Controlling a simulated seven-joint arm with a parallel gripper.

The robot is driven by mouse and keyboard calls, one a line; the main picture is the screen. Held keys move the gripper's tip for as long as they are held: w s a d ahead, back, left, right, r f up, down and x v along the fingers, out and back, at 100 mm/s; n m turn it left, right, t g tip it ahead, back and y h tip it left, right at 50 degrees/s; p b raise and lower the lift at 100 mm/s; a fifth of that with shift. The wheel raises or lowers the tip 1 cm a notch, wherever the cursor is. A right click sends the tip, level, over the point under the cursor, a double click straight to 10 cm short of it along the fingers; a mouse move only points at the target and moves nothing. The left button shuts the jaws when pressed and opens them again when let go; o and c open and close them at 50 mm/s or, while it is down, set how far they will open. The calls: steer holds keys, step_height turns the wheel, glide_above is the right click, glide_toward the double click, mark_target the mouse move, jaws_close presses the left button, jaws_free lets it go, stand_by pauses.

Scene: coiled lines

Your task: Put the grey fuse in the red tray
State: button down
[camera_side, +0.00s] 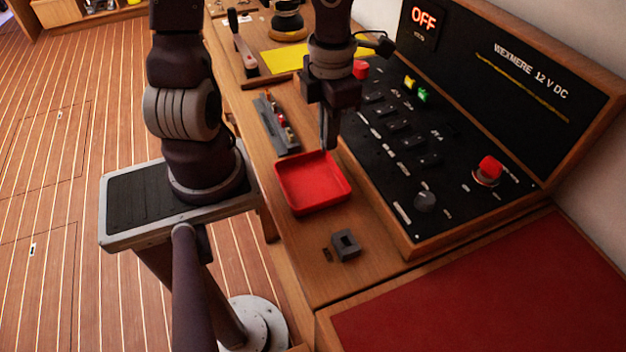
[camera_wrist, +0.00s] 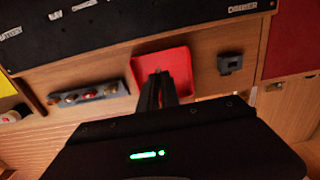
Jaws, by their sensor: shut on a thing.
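The red tray (camera_side: 313,188) lies on the wooden bench between the arm's stand and the black panel; it also shows in the wrist view (camera_wrist: 181,62). My gripper (camera_side: 327,146) points down at the tray's far edge in the side view. In the wrist view its fingertips (camera_wrist: 158,75) appear over the tray. The fingers are shut on a small greyish thing, which I take to be the grey fuse (camera_wrist: 157,70). Most of it is hidden by the fingers. I cannot tell its height above the tray floor. The tray looks empty.
A grey rack (camera_side: 270,122) with several coloured fuses stands just beyond the tray. A dark grey block with a slot (camera_side: 345,245) sits on the near side. The switch panel (camera_side: 400,130) with a red knob (camera_side: 489,168) rises along the right.

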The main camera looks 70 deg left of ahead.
step_height(320, 180, down, 8)
steer(key=shift+s+r, duration=0.1)
steer(key=shift+s, duration=0.05)
stand_by(0.3)
steer(key=c, duration=1.6)
jaws_free()
